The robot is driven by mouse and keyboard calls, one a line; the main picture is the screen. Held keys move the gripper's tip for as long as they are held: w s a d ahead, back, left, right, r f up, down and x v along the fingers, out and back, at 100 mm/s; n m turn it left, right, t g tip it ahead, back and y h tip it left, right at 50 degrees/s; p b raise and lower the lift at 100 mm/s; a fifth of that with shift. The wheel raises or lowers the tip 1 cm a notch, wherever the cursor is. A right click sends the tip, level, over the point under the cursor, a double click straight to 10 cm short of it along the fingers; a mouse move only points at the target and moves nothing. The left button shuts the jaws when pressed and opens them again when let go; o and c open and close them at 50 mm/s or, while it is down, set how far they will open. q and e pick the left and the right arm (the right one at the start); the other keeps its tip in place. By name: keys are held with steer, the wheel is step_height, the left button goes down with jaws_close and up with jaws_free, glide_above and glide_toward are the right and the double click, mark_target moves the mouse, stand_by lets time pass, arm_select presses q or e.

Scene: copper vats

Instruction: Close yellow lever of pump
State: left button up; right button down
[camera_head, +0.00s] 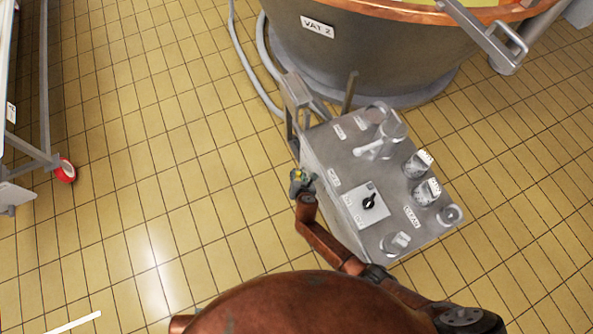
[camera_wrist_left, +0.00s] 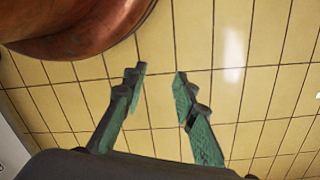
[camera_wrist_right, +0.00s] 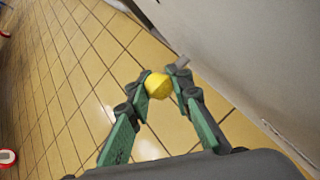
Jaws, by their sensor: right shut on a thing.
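The pump (camera_head: 385,170) is a grey metal box on the tiled floor, with a black rotary switch (camera_head: 370,201) and several metal fittings on top. The yellow lever (camera_head: 299,176) is small and sits at the pump's left side. My right gripper (camera_head: 298,186) is at that side. In the right wrist view, my right gripper (camera_wrist_right: 162,88) is shut on the yellow end of the lever (camera_wrist_right: 157,86), beside the pump's pale side wall (camera_wrist_right: 225,50). My left gripper (camera_wrist_left: 159,80) is open and empty above the floor in the left wrist view. It does not show in the head view.
A large vat labelled VAT 2 (camera_head: 365,45) stands behind the pump, with a grey hose (camera_head: 250,62) on the floor beside it. A wheeled metal frame with a red caster (camera_head: 65,171) is at the left. The tiled floor between frame and pump is clear.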

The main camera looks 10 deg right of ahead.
steer(key=shift+s+d+f+t+b, duration=0.25)
steer(key=shift+t+b, duration=0.25)
steer(key=shift+b, duration=0.35)
arm_select(q)
step_height(320, 180, up, 6)
steer(key=d, duration=0.1)
steer(key=shift+w+r, duration=0.2)
steer(key=shift+w, duration=0.1)
arm_select(e)
steer(key=shift+a+r, duration=0.1)
steer(key=c, duration=2)
jaws_free()
steer(key=shift+o, duration=0.2)
steer(key=shift+s, duration=0.1)
steer(key=v, duration=1.1)
steer(key=shift+s+r, duration=0.25)
steer(key=shift+s, duration=0.1)
steer(key=shift+c, duration=0.6)
